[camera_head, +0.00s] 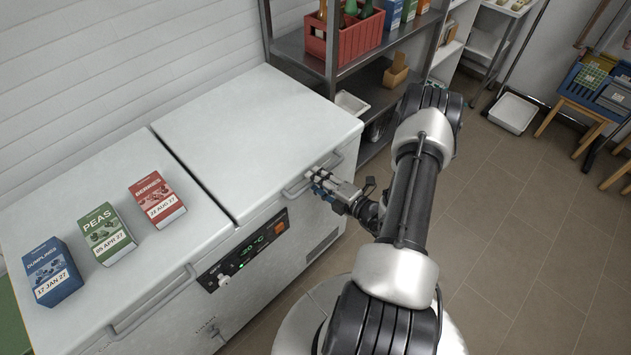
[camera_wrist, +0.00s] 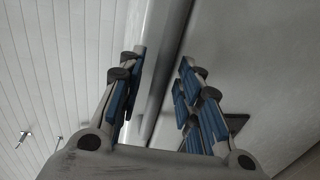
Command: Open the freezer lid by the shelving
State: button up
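The white chest freezer (camera_head: 255,275) has two lids. The lid by the shelving (camera_head: 250,130) is bare and shut. Its bar handle (camera_head: 292,190) runs along the front edge, partly hidden by my gripper (camera_head: 318,181). My gripper is at that handle, with its fingers pointing toward the freezer. In the wrist view my gripper (camera_wrist: 160,95) has its blue-padded fingers apart, with a pale bar or lid edge (camera_wrist: 160,70) running between them. I cannot tell whether either finger touches it.
The other lid (camera_head: 150,240) carries a dumplings box (camera_head: 52,272), a peas box (camera_head: 106,234) and a berries box (camera_head: 157,199). A control panel (camera_head: 242,250) is on the freezer front. Metal shelving (camera_head: 375,90) with a red crate (camera_head: 345,38) stands beyond.

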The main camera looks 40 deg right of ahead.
jog(key=shift+w+a+f, duration=0.1)
jog(key=shift+w, duration=0.5)
jog(key=shift+c, duration=0.4)
grip_shut()
